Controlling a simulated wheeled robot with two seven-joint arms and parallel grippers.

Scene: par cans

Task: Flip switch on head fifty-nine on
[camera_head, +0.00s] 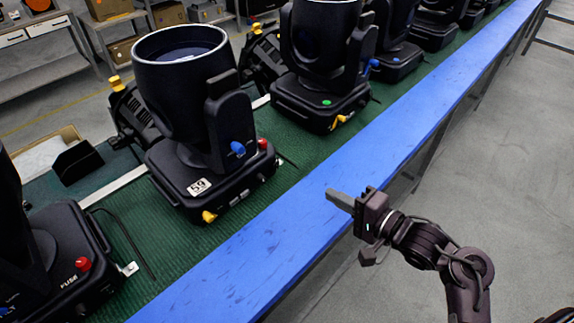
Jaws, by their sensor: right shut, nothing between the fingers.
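Head fifty-nine (190,105) is a black stage light standing upright on the green bench surface, left of the picture's middle. Its white label (199,186) reads 59. Its base bears a red part (263,144), a yellow part (209,216) and small grey parts (238,198) low on the side facing me. A blue knob (237,148) sits on its arm. Which part is the switch, and how it is set, I cannot tell. My right gripper (338,199) is shut and empty over the blue bench edge, right of the head and apart from it. My left gripper is not in view.
A blue strip (270,235) edges the green bench top (240,228). Another head (325,60) with a green dot stands behind, with several more beyond. A head marked FUSE (65,250) stands at the lower left. Grey floor (500,180) is clear at right.

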